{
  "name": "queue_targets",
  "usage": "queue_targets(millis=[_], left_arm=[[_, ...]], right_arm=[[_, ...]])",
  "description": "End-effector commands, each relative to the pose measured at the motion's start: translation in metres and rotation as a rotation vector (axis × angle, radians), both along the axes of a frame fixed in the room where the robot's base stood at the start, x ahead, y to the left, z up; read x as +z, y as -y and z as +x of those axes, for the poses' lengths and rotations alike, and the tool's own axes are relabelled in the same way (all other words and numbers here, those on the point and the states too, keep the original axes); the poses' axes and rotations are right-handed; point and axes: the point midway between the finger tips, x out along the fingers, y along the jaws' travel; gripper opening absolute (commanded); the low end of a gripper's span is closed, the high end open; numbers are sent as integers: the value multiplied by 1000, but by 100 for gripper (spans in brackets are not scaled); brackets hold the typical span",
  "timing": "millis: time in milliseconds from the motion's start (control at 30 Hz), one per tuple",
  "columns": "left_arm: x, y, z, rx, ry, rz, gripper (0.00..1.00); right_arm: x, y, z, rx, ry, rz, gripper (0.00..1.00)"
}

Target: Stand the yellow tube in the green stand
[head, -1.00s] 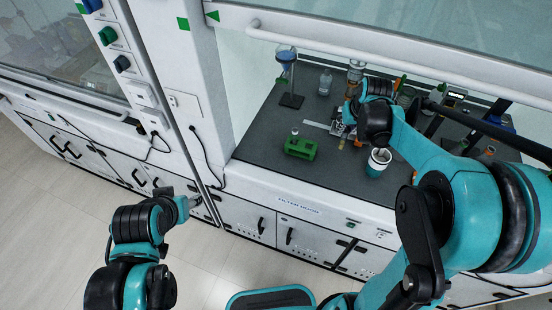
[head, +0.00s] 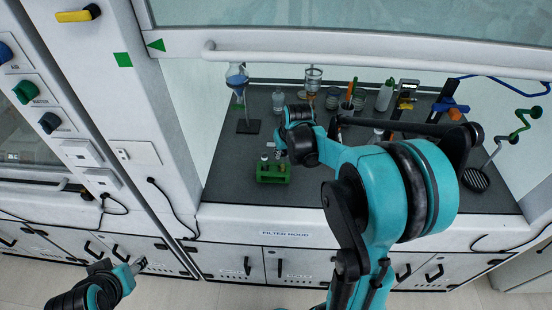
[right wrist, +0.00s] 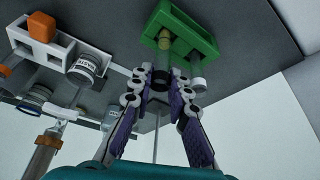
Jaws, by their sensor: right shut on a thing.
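The green stand (head: 272,174) is on the dark worktop, near its front left, and fills the top of the right wrist view (right wrist: 205,38). A pale-topped tube (head: 264,157) stands in its left part and also shows in the wrist view (right wrist: 199,76). My right gripper (head: 281,150) is at the stand; in the wrist view its fingers (right wrist: 162,82) are shut on the yellow tube (right wrist: 165,45). The tube's yellowish end is at an opening of the stand; how deep it sits I cannot tell. My left gripper (head: 138,266) is low, outside the hood; its jaw state is unclear.
A funnel on a dark-based stand (head: 238,82) is behind and left of the green stand. Bottles and tools, including a white bottle (head: 385,95), line the back. The wrist view shows a white holder with an orange block (right wrist: 41,27) and a labelled bottle (right wrist: 87,68).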

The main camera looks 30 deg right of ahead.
Motion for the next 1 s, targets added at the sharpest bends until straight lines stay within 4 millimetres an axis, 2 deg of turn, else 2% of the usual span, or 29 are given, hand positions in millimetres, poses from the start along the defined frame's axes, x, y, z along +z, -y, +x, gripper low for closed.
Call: queue_targets(millis=[33, 100, 433, 467, 500, 533, 833, 1000], left_arm=[[-13, 0, 0, 0, 0, 0, 48], [-19, 0, 0, 0, 0, 0, 48], [-18, 0, 0, 0, 0, 0, 48], [-18, 0, 0, 0, 0, 0, 48], [-17, 0, 0, 0, 0, 0, 48], [-17, 0, 0, 0, 0, 0, 48], [-16, 0, 0, 0, 0, 0, 48], [-10, 0, 0, 0, 0, 0, 48]], right_arm=[[-15, 2, -2, -1, 0, -1, 0], [-24, 3, -5, -3, 0, -1, 0], [-24, 3, -6, -1, 0, -1, 0], [-23, 3, -6, -1, 0, -1, 24], [-23, 3, -6, -1, 0, -1, 35], [-23, 3, -6, -1, 0, -1, 37], [-22, 3, -6, -1, 0, -1, 37], [-4, 2, -13, -1, 0, -1, 37]])
